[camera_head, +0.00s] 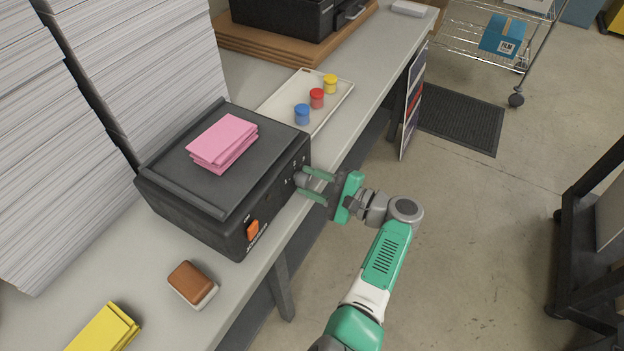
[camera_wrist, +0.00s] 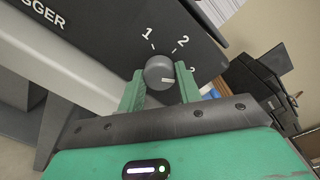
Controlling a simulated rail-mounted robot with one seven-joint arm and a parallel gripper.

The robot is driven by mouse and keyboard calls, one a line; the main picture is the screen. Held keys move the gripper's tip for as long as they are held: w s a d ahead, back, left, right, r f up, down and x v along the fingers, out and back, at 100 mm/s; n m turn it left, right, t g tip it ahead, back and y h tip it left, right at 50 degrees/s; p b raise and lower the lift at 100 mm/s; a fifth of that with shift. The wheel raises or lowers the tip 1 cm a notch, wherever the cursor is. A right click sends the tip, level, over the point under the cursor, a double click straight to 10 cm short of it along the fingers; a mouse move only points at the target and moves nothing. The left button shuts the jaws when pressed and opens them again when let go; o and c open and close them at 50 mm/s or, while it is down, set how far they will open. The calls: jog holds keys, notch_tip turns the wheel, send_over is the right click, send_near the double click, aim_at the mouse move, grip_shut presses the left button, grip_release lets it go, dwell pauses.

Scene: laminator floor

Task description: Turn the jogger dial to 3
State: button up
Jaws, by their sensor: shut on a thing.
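The jogger (camera_head: 185,212) is a black box on the bench with a dial on its front panel. The round grey dial (camera_wrist: 157,68) shows in the wrist view, with the numbers 1 and 2 above it and a 3 at its right, partly hidden by a finger. Its white pointer line lies on the lower right of the knob and points right, about toward the 3. My gripper (camera_head: 304,182) has its green fingers on either side of the dial and is shut on it, as the wrist view (camera_wrist: 160,74) also shows.
Pink paper (camera_head: 222,142) lies on the jogger, and an orange switch (camera_head: 253,229) is on its front. A tray (camera_head: 331,112) with blue, red and yellow pots stands behind. Tall paper stacks (camera_head: 150,60) are at the left. The floor in front is open.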

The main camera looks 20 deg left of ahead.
jog(key=shift+m, duration=0.4)
jog(key=o, duration=1)
jog(key=d, duration=0.7)
jog(key=shift+s+d+r+p, duration=0.15)
jog(key=shift+s+d+p, duration=0.2)
jog(key=shift+s+d, duration=0.1)
